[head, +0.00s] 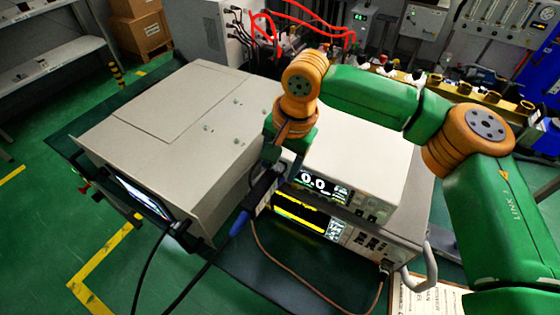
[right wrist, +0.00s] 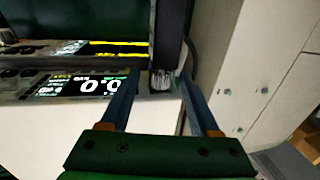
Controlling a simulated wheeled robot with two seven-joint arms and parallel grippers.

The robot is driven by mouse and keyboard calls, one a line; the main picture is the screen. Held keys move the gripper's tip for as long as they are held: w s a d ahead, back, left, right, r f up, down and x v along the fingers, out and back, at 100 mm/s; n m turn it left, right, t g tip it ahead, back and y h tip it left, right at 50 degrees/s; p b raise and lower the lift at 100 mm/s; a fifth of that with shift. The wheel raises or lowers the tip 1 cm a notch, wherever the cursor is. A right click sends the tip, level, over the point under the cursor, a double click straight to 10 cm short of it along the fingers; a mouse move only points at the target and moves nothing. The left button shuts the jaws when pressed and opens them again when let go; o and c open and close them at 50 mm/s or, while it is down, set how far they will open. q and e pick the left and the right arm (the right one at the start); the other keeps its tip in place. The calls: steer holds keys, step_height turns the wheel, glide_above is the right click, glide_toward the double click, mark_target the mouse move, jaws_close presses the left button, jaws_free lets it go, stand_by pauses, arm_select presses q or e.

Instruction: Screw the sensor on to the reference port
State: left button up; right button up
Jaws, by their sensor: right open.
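The sensor is a dark elongated body (right wrist: 168,38) with a silver knurled collar (right wrist: 162,80), seen in the right wrist view. My right gripper (right wrist: 160,76) is open, with its dark blue fingers on either side of the collar and visible gaps. In the head view my right gripper (head: 266,182) is in front of the meter's left edge. A blue cable end (head: 239,223) and black cable hang below it. The meter (head: 360,165) reads 0.0 on its display (head: 322,187). The reference port cannot be made out; the gripper and sensor cover that area. My left gripper is out of view.
A second instrument with a yellow-lined display (head: 302,214) sits beneath the meter. A large beige box (head: 180,125) with a screen stands close on the left. A brown cable (head: 310,290) loops in front to a connector at the lower right.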

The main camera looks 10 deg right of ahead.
steer(key=shift+s+a+r, duration=0.1)
steer(key=shift+s, duration=0.05)
jaws_close()
steer(key=shift+s+d+f+t+y+b, duration=0.1)
steer(key=shift+d+f+t+y+b, duration=0.05)
steer(key=shift+t+y+b, duration=0.3)
steer(key=shift+d+f+t+y+b, duration=0.1)
steer(key=shift+t+y+b, duration=0.25)
steer(key=shift+y+b, duration=0.2)
steer(key=shift+s+d+f+t+y+b, duration=0.15)
steer(key=shift+t+y+b, duration=0.6)
steer(key=shift+y, duration=0.45)
steer(key=shift+t+y+b, duration=0.35)
steer(key=shift+t+y, duration=0.1)
steer(key=shift+y, duration=0.05)
jaws_free()
steer(key=shift+d, duration=0.1)
